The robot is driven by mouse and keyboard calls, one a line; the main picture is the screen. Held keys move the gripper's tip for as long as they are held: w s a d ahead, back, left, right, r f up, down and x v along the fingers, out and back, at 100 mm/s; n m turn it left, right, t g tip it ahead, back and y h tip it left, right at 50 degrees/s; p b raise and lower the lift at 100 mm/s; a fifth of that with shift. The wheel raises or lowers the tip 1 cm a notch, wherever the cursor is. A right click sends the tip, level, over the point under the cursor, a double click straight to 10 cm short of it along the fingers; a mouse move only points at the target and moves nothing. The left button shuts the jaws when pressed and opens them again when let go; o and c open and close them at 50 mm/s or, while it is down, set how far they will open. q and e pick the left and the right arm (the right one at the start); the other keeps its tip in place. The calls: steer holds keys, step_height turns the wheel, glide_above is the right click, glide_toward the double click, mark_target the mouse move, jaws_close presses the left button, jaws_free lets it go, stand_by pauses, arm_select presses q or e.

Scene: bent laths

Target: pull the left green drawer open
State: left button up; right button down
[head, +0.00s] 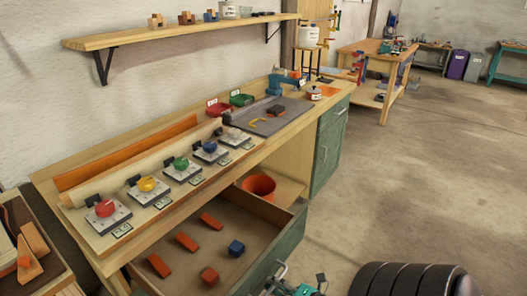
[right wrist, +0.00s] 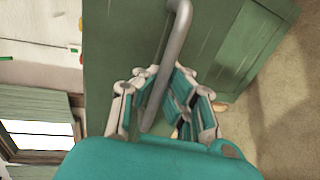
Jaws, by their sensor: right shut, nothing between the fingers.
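The left green drawer (head: 283,252) stands pulled out below the workbench, its inside showing. Several orange-red blocks (head: 187,242) and a blue block (head: 236,248) lie in it. My right gripper (head: 287,284) is at the bottom edge of the head view, close outside the drawer front and partly cut off. In the right wrist view, the grey bar handle (right wrist: 176,45) on the green front (right wrist: 115,50) runs across my right gripper (right wrist: 163,80). The gripper is shut with nothing gripped; whether it touches the handle is unclear. My left gripper is out of view.
A green cabinet (head: 329,140) stands right of the drawer. An orange pot (head: 260,186) is behind the drawer's right side. The workbench top carries several coloured knobs on plates. A black ribbed object (head: 410,280) is at the bottom right. The floor (head: 390,190) between is clear.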

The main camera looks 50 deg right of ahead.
steer(key=shift+s, duration=0.65)
steer(key=c, duration=1.4)
jaws_free()
steer(key=v, duration=1.2)
steer(key=shift+d, duration=0.1)
